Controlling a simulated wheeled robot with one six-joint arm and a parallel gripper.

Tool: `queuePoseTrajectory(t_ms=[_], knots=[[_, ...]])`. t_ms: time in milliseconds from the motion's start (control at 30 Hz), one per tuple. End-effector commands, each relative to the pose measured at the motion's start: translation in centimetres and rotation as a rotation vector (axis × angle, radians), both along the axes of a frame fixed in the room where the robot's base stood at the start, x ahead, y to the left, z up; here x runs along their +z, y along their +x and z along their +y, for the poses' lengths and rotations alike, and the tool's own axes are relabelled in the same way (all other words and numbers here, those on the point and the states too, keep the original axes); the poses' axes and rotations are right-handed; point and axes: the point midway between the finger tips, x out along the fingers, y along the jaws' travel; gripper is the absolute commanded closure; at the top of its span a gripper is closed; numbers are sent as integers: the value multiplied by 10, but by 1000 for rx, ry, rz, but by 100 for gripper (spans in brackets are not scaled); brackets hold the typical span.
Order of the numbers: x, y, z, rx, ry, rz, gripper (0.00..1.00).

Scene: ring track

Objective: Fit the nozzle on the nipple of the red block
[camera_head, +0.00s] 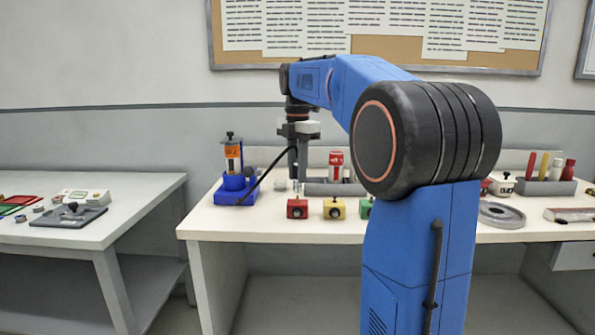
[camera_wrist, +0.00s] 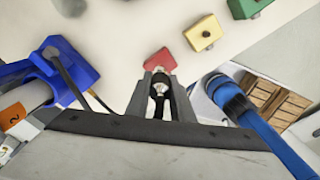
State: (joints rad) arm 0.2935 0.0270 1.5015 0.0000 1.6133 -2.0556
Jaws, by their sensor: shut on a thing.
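My gripper (camera_head: 297,178) points down above the workbench, its fingers shut on the nozzle. In the wrist view the dark nozzle (camera_wrist: 160,88), with a light fitting, sits between the two fingertips (camera_wrist: 161,108). A black hose (camera_head: 265,173) runs from the blue pump stand (camera_head: 235,187) toward the gripper. The red block (camera_head: 297,209) stands on the bench just below the gripper. In the wrist view the red block (camera_wrist: 160,61) lies just beyond the fingertips. Its nipple is not clear there, and I cannot tell whether the nozzle touches it.
A yellow block (camera_head: 334,209) and a partly hidden green block (camera_head: 365,208) stand to the right of the red one. A red-and-white can (camera_head: 336,165) and a grey bin (camera_head: 325,187) are behind. The bench (camera_head: 270,228) is clear in front of the blocks.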

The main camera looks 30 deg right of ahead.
Motion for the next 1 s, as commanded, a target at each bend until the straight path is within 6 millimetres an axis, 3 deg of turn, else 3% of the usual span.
queuePoseTrajectory(t_ms=[1000], knots=[[-5,0,0,0,0,-1,100]])
